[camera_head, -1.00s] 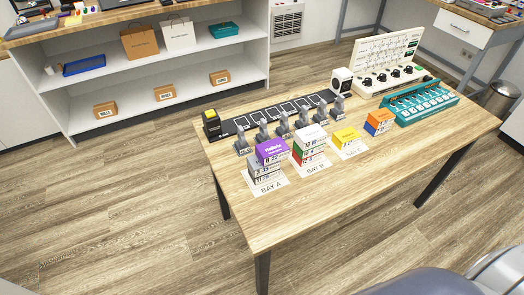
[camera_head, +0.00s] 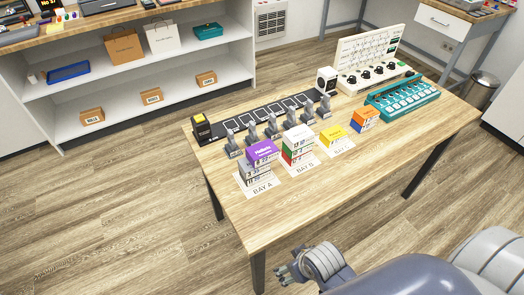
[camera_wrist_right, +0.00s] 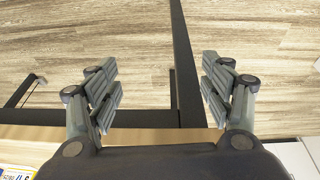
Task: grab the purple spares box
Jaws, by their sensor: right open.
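The purple spares box (camera_head: 262,152) lies on top of a short stack of grey-and-white boxes (camera_head: 256,172) on the BAY A sheet (camera_head: 262,189), at the near left of the wooden table (camera_head: 290,207). My right gripper (camera_head: 283,274) is low in the head view, in front of the table's near edge and well apart from the purple box. In the right wrist view its fingers (camera_wrist_right: 160,82) are spread with nothing between them, over the floor and a dark table frame. The purple box is not seen there. My left gripper is not in view.
Beside the purple box stands the BAY B stack with a white box (camera_head: 298,137) on top. A yellow box (camera_head: 333,135) and an orange-and-blue box (camera_head: 365,119) are further right. Grey clamp-like holders (camera_head: 252,135) stand close behind. The table's near right part is clear.

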